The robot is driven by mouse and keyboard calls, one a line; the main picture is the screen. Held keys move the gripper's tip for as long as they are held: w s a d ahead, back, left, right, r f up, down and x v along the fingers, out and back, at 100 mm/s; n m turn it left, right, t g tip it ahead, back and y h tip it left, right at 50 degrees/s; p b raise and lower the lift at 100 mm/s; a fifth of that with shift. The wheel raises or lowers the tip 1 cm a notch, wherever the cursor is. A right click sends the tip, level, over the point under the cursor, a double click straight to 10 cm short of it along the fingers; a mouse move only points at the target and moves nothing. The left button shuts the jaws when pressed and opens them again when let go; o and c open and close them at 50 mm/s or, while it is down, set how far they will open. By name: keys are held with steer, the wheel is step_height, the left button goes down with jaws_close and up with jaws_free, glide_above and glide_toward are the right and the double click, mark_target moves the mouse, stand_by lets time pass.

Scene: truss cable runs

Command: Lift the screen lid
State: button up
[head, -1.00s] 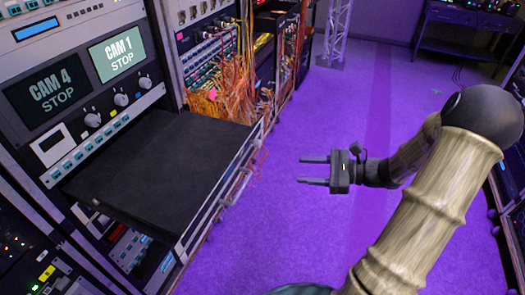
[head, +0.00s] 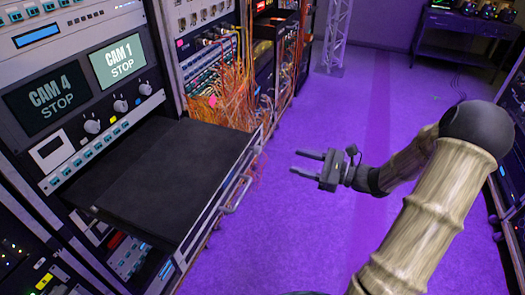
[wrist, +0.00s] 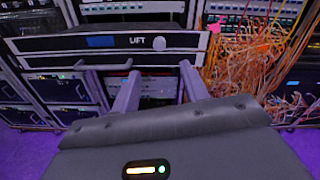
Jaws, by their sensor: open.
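The screen lid (head: 165,170) appears to be the flat dark panel lying shut on top of a pulled-out rack drawer at the left in the head view. In the wrist view, a unit front (wrist: 110,42) marked LIFT, with a blue display and a round knob, faces my gripper. My gripper (head: 302,164) is open and empty, to the right of the drawer and apart from it, over the floor. Its two fingers also show in the wrist view (wrist: 160,78), pointing toward the drawer front. The underside of the lid is hidden.
Orange cables (head: 235,95) hang in a tangle behind the drawer. A metal handle (head: 238,192) runs along the drawer's front. Rack panels with CAM screens (head: 117,56) stand at left. A truss leg (head: 334,40) and a table (head: 465,25) stand far back. The purple floor is clear.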

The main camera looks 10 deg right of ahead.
mark_target(260, 152)
steer(key=x, duration=1.1)
steer(key=shift+w+a+p, duration=0.2)
steer(key=shift+a+p, duration=0.1)
steer(key=shift+p, duration=0.15)
steer(key=shift+a, duration=0.1)
jaws_close()
